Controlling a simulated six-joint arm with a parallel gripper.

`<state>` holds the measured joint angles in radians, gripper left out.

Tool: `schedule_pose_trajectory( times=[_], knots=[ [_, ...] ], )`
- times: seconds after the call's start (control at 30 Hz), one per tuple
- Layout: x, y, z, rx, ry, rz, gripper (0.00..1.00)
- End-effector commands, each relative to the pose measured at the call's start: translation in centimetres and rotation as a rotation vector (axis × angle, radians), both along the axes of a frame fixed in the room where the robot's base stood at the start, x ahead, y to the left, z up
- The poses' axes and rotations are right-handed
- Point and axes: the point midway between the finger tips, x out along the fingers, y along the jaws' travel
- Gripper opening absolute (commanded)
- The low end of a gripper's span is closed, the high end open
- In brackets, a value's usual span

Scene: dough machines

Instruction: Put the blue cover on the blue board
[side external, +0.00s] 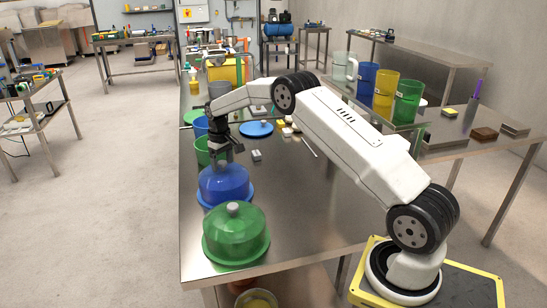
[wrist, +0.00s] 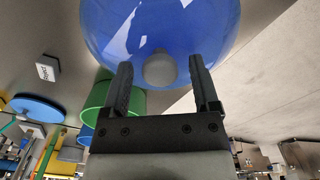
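The blue cover (side external: 224,181) is a glossy dome with a wide rim and a grey knob, standing on the steel table behind a green one. My gripper (side external: 228,155) is just above it, pointing down. In the wrist view the blue cover (wrist: 120,25) fills the top, and its knob (wrist: 160,69) lies between the tips of my open gripper (wrist: 165,78), with gaps on both sides. The blue board (side external: 257,129) is a flat disc farther back on the table; it also shows at the left of the wrist view (wrist: 37,108).
A green cover (side external: 234,232) stands in front of the blue one. Green (side external: 203,152) and blue (side external: 201,126) containers stand behind it along the left edge. A small white labelled block (side external: 256,155) lies between cover and board. The table's right front is clear.

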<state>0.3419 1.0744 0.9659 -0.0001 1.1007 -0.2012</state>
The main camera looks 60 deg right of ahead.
Motion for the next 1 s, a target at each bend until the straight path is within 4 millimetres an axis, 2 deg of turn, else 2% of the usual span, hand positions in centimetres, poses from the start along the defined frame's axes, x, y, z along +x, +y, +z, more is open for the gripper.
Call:
schedule_pose_trajectory(
  times=[0.47,0.67,1.0],
  knots=[
    [0.0,0.0,0.4,0.000,0.001,0.000,0.86],
    [0.0,0.0,2.3,0.000,-0.002,0.000,0.86],
    [0.1,0.0,6.5,-0.001,-0.003,0.000,0.86]
  ],
)
